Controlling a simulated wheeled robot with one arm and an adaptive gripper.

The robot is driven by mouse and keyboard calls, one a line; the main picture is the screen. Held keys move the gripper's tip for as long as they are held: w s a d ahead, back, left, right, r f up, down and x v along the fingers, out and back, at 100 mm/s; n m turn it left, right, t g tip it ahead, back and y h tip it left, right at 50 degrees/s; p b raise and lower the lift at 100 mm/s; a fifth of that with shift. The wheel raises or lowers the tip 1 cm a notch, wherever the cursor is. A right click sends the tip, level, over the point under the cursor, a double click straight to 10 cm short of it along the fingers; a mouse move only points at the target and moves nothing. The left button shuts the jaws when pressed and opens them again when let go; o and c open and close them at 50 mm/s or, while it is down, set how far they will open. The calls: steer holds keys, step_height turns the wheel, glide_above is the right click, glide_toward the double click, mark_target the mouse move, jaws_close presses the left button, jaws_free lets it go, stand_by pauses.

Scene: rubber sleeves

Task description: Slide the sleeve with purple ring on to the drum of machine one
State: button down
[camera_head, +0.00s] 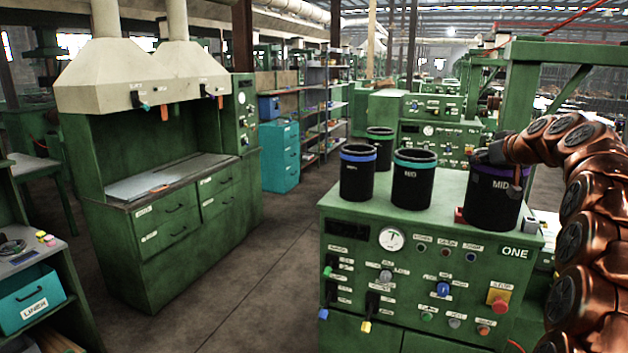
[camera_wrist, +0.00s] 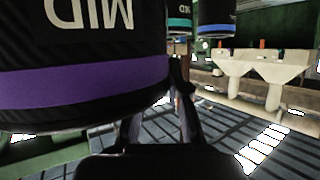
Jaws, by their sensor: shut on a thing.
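The black sleeve with the purple ring (camera_head: 492,200), labelled MID, is upright at the right end of the top of machine one (camera_head: 415,255). My gripper (camera_head: 492,158) is at its upper rim and shut on it. In the wrist view the sleeve (camera_wrist: 85,85) fills the upper left, its label upside down, and my gripper's fingers (camera_wrist: 172,95) meet its edge at the purple band. I cannot tell whether its bottom touches the machine top. No drum can be told apart; the sleeve may hide it.
A teal-ringed sleeve (camera_head: 413,180) and a blue-ringed sleeve (camera_head: 357,173) stand left of the held sleeve on the same top. A green-ringed sleeve (camera_head: 380,149) is behind them. A small red block (camera_head: 460,215) lies beside the held sleeve. The aisle floor (camera_head: 250,280) is clear.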

steer(key=s+a+f+m+h, duration=0.1)
steer(key=a+f, duration=0.8)
steer(key=a, duration=0.3)
steer(key=s+a+f+h, duration=0.1)
steer(key=a+f, duration=0.8)
steer(key=a, duration=0.3)
steer(key=shift+f+m, duration=0.15)
steer(key=shift+m, duration=0.25)
steer(key=shift+a, duration=0.15)
step_height(320, 180, up, 7)
steer(key=shift+f, duration=0.2)
stand_by(0.4)
